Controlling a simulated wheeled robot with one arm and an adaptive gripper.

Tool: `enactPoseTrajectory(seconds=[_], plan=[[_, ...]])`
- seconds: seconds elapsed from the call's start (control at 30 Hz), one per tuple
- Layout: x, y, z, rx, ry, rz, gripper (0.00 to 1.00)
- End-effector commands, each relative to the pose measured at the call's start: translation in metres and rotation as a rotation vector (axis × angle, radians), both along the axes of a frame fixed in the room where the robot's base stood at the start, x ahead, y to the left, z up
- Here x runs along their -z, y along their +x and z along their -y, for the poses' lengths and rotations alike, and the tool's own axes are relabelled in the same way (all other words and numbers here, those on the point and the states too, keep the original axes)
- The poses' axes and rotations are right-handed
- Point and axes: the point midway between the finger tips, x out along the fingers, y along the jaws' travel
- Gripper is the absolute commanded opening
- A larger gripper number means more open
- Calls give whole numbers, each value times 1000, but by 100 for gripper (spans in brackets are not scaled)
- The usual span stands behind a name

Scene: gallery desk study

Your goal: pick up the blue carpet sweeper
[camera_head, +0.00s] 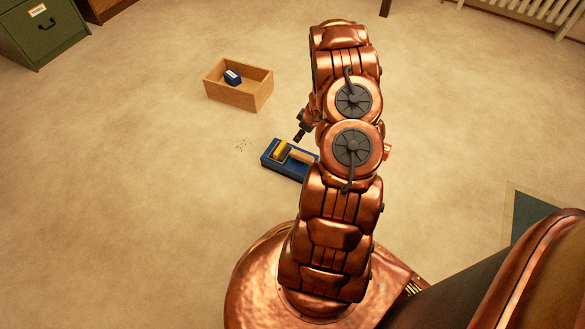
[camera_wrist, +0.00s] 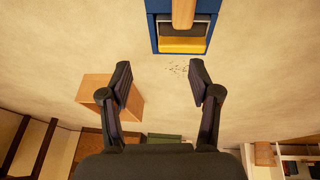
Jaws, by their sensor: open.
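The blue carpet sweeper (camera_head: 270,160) lies on the floor beside my arm in the head view, with a yellow part and a wooden handle. My arm hides its right end. In the wrist view the sweeper (camera_wrist: 153,35) is at the top edge, partly cut off, its yellow part towards my fingers. In the head view my gripper (camera_head: 300,137) shows only in part, by the sweeper's upper side; I see no contact.
A wooden box (camera_head: 236,96) holding a small blue block (camera_head: 232,77) with a pale label stands beyond the sweeper. Dark crumbs (camera_head: 239,145) lie left of the sweeper. A green cabinet (camera_head: 40,35) is far left, a radiator (camera_head: 530,10) far right. The floor at left is clear.

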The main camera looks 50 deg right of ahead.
Motion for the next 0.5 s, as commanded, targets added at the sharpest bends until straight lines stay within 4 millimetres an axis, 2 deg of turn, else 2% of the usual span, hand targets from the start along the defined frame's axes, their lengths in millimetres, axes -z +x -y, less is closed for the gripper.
enactPoseTrajectory(seconds=[0.03,0.1,0.27,0.5], plan=[[21,-6,-5,-8,31,0,62],[35,-11,-12,-20,63,-1,62],[50,-15,-21,-33,101,-1,62],[70,-5,-23,-36,100,1,62]])
